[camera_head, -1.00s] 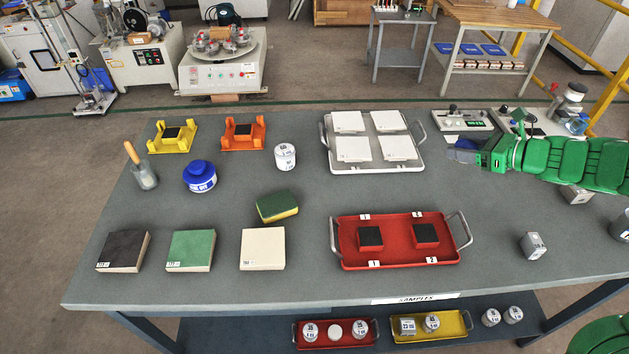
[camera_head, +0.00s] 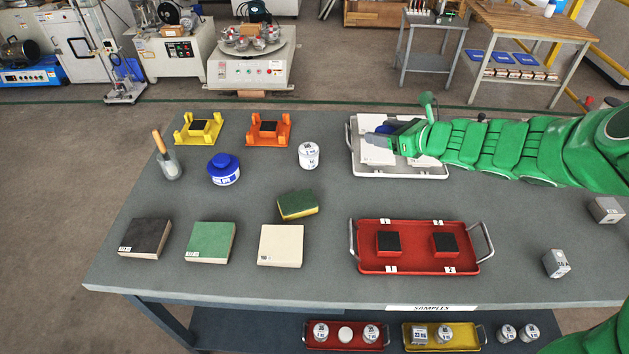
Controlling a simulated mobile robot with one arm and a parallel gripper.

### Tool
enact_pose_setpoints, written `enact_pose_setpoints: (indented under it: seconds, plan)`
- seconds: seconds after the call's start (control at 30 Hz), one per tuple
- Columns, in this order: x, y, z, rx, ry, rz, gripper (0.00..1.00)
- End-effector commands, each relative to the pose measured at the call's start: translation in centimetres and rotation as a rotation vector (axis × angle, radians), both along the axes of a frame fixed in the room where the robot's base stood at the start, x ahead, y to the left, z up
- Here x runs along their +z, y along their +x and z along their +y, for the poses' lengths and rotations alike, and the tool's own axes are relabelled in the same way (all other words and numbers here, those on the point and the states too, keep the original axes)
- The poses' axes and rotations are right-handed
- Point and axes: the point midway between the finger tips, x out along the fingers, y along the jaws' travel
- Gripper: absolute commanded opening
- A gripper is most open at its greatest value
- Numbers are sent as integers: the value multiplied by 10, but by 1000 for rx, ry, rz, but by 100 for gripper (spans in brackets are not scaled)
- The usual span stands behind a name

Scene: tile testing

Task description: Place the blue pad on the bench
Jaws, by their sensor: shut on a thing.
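My gripper (camera_head: 376,137) is over the left part of the white tray, at the end of my green arm. It is shut on a small dark blue thing (camera_head: 385,128), which looks like the blue pad; the jaws hide much of it. The grey bench (camera_head: 330,200) fills the middle of the view, and my gripper is above its back right part. I cannot tell how high the gripper is above the tray's tiles.
The white tray (camera_head: 440,174) holds white tiles, partly hidden by my arm. A red tray (camera_head: 418,261) with two dark-topped red blocks stands in front. A white jar (camera_head: 308,156), blue-lidded jar (camera_head: 224,169) and sponge (camera_head: 297,205) stand left. Bench between sponge and white tray is clear.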

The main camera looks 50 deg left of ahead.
Motion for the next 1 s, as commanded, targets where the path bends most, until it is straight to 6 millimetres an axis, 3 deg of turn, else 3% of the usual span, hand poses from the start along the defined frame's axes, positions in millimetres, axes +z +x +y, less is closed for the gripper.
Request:
enact_pose_setpoints:
  seconds: [0.1, 0.5, 1.0]
  plan:
    - [-2, -25, 21, 17, 2, 3, 32]
    - [-14, -109, 75, 78, 2, 7, 32]
    - [-28, -207, 114, 165, 2, 4, 32]
